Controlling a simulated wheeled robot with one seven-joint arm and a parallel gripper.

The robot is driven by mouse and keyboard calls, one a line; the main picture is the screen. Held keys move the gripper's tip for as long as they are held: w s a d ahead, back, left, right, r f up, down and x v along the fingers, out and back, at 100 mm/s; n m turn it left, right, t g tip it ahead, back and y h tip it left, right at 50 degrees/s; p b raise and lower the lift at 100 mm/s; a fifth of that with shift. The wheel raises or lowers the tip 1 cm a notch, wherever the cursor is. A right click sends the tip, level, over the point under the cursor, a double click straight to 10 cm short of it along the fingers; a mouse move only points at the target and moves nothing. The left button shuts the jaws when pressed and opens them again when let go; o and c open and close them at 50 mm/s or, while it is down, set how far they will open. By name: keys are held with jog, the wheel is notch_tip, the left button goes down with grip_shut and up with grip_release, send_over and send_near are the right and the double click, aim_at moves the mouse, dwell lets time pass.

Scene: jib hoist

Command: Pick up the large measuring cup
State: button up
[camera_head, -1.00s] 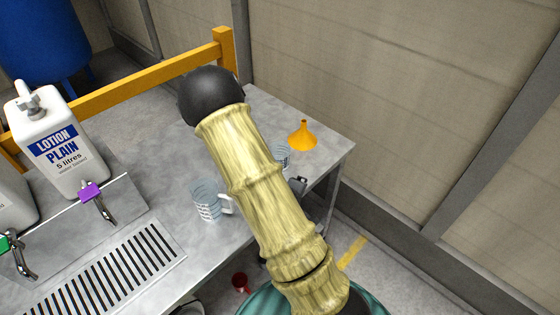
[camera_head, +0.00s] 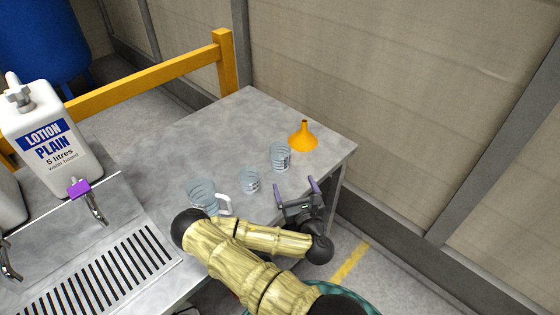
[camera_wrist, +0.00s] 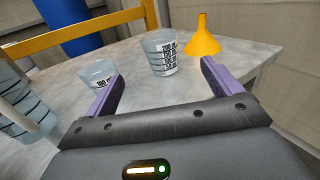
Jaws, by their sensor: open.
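The large measuring cup (camera_head: 201,192) is clear with dark marks and a white handle at its right. It stands on the grey table, partly hidden behind my arm. In the wrist view it shows at the left edge (camera_wrist: 22,105), cut off by the frame. My gripper (camera_head: 297,187) is open and empty at the table's right front side, to the right of the large cup. In the wrist view its purple fingers (camera_wrist: 158,78) are spread apart. A small cup (camera_head: 250,181) and a medium cup (camera_head: 280,156) stand beyond the fingers.
An orange funnel (camera_head: 303,137) stands at the table's (camera_head: 180,150) right corner. A white lotion container (camera_head: 50,140) with a purple-handled tap (camera_head: 86,195) and a slotted drain (camera_head: 120,270) are at the left. A yellow rail (camera_head: 150,75) runs behind. The table's back middle is clear.

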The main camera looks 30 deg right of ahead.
jog(key=shift+a, duration=0.1)
dwell(0.3)
jog(key=shift+w+f+b, duration=0.15)
jog(key=shift+w+b, duration=0.45)
jog(key=shift+w+d+b, duration=0.3)
jog(key=shift+w+b, duration=0.2)
jog(key=shift+w, duration=0.1)
jog(key=w+b, duration=0.1)
jog(key=b, duration=0.1)
jog(key=shift+f+b, duration=0.1)
jog(key=shift+b, duration=0.3)
jog(key=shift+w+b, duration=0.45)
jog(key=shift+b, duration=0.75)
jog(key=shift+w+d+b, duration=0.15)
jog(key=shift+w+b, duration=0.05)
jog(key=shift+b, duration=1)
